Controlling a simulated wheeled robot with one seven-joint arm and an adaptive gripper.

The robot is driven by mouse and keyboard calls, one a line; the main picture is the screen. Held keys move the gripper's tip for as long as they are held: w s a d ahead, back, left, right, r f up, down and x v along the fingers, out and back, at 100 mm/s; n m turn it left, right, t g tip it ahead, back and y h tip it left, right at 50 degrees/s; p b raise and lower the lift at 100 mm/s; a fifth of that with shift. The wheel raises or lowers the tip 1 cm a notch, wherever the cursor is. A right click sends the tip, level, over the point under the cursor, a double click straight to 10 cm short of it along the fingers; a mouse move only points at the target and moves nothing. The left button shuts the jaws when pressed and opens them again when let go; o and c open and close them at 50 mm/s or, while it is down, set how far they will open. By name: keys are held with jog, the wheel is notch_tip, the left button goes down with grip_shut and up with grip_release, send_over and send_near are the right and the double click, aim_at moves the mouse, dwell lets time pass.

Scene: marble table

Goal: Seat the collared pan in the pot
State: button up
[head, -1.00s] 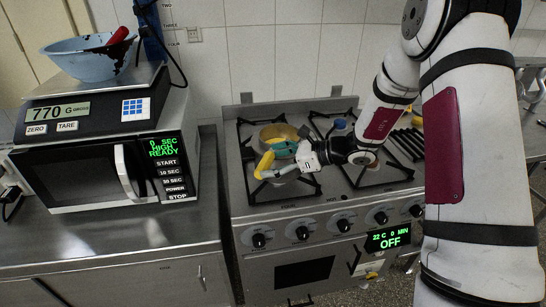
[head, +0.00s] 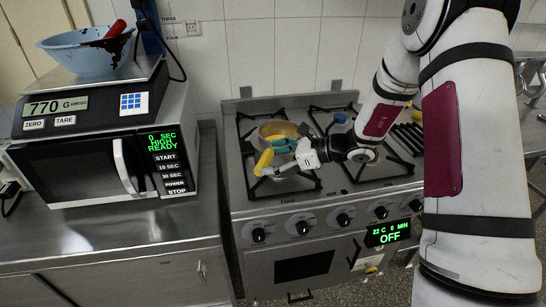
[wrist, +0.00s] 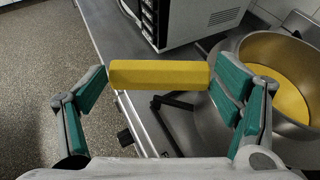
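A metal vessel with a yellow inside (head: 278,131) stands at the back left of the stove; it also shows at the right of the wrist view (wrist: 245,50). I cannot tell whether it is the pot or the pan. A yellow bar-shaped handle (wrist: 160,74) spans the gap between my fingertips; it also shows in the head view (head: 263,161). My gripper (wrist: 160,85) has its teal-padded fingers spread wide, one near each end of the bar.
The stove (head: 330,205) has black grates, and a blue-topped item (head: 340,118) stands at its back. A microwave (head: 95,170) bears a scale (head: 55,108) and a blue bowl (head: 85,55). The steel counter (head: 110,240) is clear in front.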

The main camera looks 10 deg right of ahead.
jog(key=o, duration=0.4)
jog(key=shift+r, duration=0.1)
jog(key=shift+c, duration=0.2)
jog(key=v, duration=1.2)
